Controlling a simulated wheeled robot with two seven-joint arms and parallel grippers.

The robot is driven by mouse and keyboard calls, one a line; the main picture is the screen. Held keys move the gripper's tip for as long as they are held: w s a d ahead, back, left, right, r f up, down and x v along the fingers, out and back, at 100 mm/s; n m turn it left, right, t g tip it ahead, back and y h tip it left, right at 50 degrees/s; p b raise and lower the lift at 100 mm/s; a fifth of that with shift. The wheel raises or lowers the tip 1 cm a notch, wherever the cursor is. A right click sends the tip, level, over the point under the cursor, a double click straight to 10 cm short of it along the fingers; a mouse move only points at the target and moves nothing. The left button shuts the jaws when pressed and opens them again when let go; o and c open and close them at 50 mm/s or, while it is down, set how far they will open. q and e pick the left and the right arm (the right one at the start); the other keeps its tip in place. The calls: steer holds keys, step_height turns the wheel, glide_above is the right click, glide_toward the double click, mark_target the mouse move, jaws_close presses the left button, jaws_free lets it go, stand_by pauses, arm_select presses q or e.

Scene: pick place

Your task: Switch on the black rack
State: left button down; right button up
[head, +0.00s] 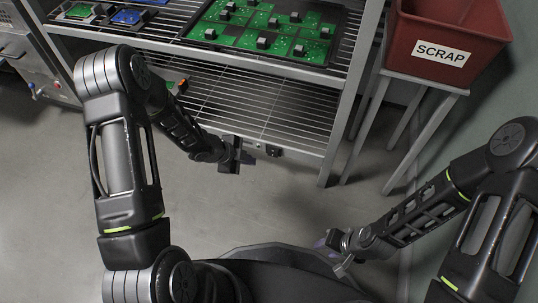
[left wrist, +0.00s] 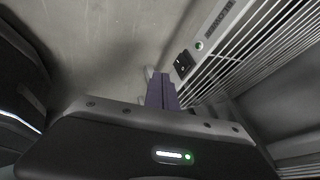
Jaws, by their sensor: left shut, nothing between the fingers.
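The rack (head: 335,120) is a metal wire-shelf unit that looks grey rather than black. A black rocker switch (head: 273,151) sits on its lower front rail, and it also shows in the left wrist view (left wrist: 183,62). A small round greenish indicator (left wrist: 199,45) is beside it; I cannot tell whether it is lit. My left gripper (head: 246,156) is shut and empty, just left of the switch in the head view and apparently apart from it. Its purple fingers show in the left wrist view (left wrist: 161,90). My right gripper (head: 335,246) is low at right, away from the rack; its jaw opening is unclear.
A red SCRAP bin (head: 445,30) stands on a grey stand (head: 425,82) at right. The floor before the rack is clear.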

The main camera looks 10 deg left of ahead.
mark_target(273, 152)
arm_select(q)
steer(key=w+d+f+b, duration=0.4)
steer(key=w+f+b, duration=0.1)
steer(key=w+f, duration=0.3)
steer(key=shift+w+f, duration=0.15)
steer(key=shift+f, duration=0.2)
steer(key=shift+d, duration=0.1)
